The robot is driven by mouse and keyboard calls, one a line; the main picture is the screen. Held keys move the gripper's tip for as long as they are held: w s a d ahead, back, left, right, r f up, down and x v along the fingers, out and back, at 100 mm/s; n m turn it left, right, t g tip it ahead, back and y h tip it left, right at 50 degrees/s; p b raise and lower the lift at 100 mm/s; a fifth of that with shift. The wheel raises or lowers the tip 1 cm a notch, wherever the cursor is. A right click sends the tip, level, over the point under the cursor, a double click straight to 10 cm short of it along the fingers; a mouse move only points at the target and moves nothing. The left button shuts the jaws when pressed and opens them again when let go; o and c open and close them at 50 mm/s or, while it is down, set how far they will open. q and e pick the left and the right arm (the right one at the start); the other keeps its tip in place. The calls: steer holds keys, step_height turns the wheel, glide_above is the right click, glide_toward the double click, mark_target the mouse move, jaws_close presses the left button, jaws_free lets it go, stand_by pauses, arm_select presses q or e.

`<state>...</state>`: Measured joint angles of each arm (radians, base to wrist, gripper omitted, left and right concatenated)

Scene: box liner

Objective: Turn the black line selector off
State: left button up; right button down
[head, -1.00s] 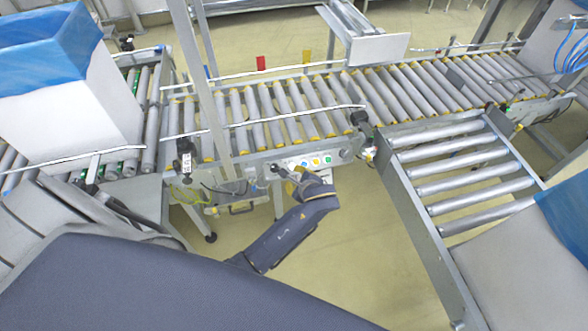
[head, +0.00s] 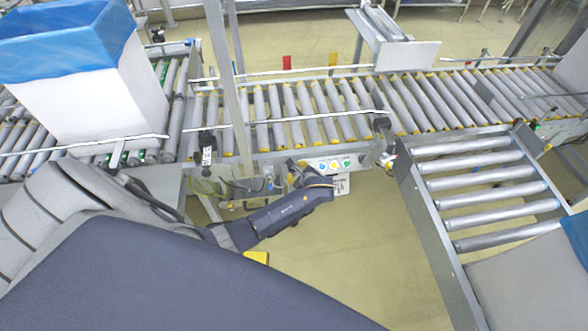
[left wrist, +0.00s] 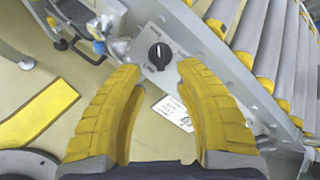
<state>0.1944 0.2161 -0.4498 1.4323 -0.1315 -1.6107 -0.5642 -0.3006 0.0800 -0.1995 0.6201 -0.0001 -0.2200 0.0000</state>
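The black line selector (left wrist: 160,56) is a round black knob with a pale ridge, on a grey panel with small printed labels, in the left wrist view. The ridge stands roughly upright in that picture. My left gripper (left wrist: 159,70) has its two yellow fingers apart, one on each side of the knob; I cannot tell whether they touch it. In the head view my left gripper (head: 291,172) is at the left part of the control panel (head: 365,157), and the selector is not clearly visible there. My right gripper is not in view.
Beside the gripper are blue (head: 322,165), yellow (head: 335,164) and green (head: 347,162) buttons. A roller conveyor (head: 300,110) runs behind the panel. A side roller section (head: 480,180) is at right. A white box with blue liner (head: 75,40) stands at left.

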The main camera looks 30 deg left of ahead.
arm_select(q)
steer(key=shift+x, duration=2.6)
steer(key=shift+o, duration=0.2)
jaws_close()
